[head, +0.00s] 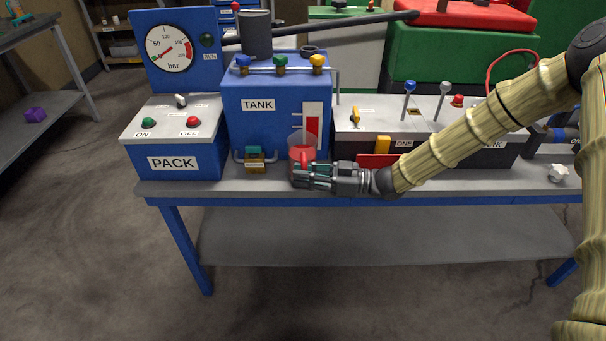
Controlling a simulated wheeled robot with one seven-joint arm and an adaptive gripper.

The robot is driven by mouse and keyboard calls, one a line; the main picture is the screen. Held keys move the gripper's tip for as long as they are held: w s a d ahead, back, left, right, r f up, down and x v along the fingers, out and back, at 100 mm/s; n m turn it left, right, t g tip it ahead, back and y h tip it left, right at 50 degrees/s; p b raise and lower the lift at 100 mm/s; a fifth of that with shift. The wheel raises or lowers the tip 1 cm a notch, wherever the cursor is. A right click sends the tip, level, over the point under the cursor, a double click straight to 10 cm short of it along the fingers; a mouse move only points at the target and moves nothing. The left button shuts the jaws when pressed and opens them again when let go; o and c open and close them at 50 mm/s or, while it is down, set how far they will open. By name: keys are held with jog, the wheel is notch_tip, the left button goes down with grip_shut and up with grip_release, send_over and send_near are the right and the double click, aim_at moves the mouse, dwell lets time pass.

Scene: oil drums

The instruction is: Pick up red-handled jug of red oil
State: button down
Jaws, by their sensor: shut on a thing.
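A jug of red oil (302,153) stands at or just above the front of the bench, before the blue tank. Its upper part looks clear, with red below. My gripper (303,176) reaches in from the right, level and low, and is shut on the jug. The fingers cover the jug's lower part, and its handle cannot be made out. Whether the jug's base touches the bench is hidden.
The blue tank (262,120) with small valves stands close behind. The PACK box (172,148) and pressure gauge (168,50) are to the left. A grey lever box (432,115) stands behind my arm. The grey lower shelf (380,237) is bare.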

aim_at(304, 163)
jog(key=shift+r, duration=1.65)
jog(key=s+d, duration=0.2)
jog(key=s, duration=0.5)
jog(key=s+d+r, duration=0.1)
jog(key=s+d, duration=0.1)
jog(key=s, duration=0.6)
jog(key=shift+d+r, duration=0.25)
jog(key=shift+d, duration=0.05)
